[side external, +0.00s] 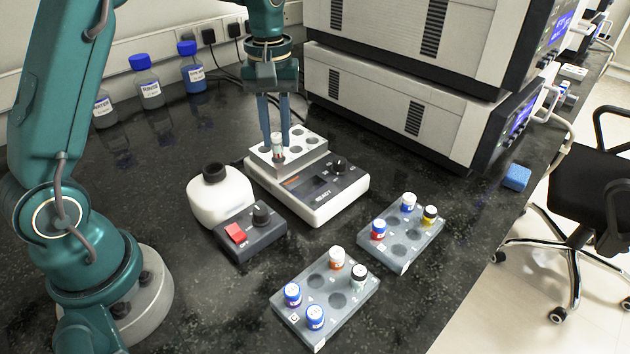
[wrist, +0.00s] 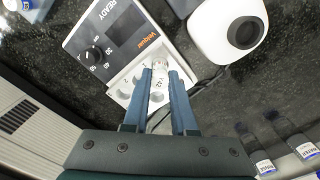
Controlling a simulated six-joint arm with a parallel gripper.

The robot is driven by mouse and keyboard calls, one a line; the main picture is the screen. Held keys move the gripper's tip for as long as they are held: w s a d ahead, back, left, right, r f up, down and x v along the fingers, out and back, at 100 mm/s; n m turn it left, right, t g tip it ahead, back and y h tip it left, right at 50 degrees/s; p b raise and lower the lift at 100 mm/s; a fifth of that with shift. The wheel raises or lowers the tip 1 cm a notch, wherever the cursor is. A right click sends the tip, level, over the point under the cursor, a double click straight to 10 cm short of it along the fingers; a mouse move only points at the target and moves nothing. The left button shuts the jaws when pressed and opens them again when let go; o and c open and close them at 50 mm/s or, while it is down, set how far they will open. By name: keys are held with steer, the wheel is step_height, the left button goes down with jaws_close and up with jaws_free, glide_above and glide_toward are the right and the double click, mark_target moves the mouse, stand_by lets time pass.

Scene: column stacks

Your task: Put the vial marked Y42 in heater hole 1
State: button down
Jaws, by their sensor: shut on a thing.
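My gripper (side external: 277,138) points down over the heater's white hole block (side external: 312,158). Its blue fingers are shut on a white-capped vial (side external: 277,153), which also shows between the fingertips (wrist: 160,82) in the wrist view. The vial (wrist: 160,70) is roughly upright at the block's near-left part. Its label is only partly readable, ending in what looks like 42. I cannot tell whether its lower end is inside a hole or just above one. Several other holes look empty. The heater's panel (side external: 335,183) reads READY.
Two grey racks (side external: 345,312) (side external: 405,257) hold several capped vials at the front and right. A white bottle (side external: 222,197) and a red-switch box (side external: 250,238) stand left of the heater. Stacked instruments (side external: 400,110) rise behind it. Blue-capped bottles (side external: 148,85) stand at the back left.

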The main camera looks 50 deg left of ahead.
steer(key=shift+f, duration=0.8)
stand_by(0.9)
steer(key=shift+f, duration=0.3)
steer(key=shift+c, duration=1.6)
jaws_free()
steer(key=shift+r, duration=2.95)
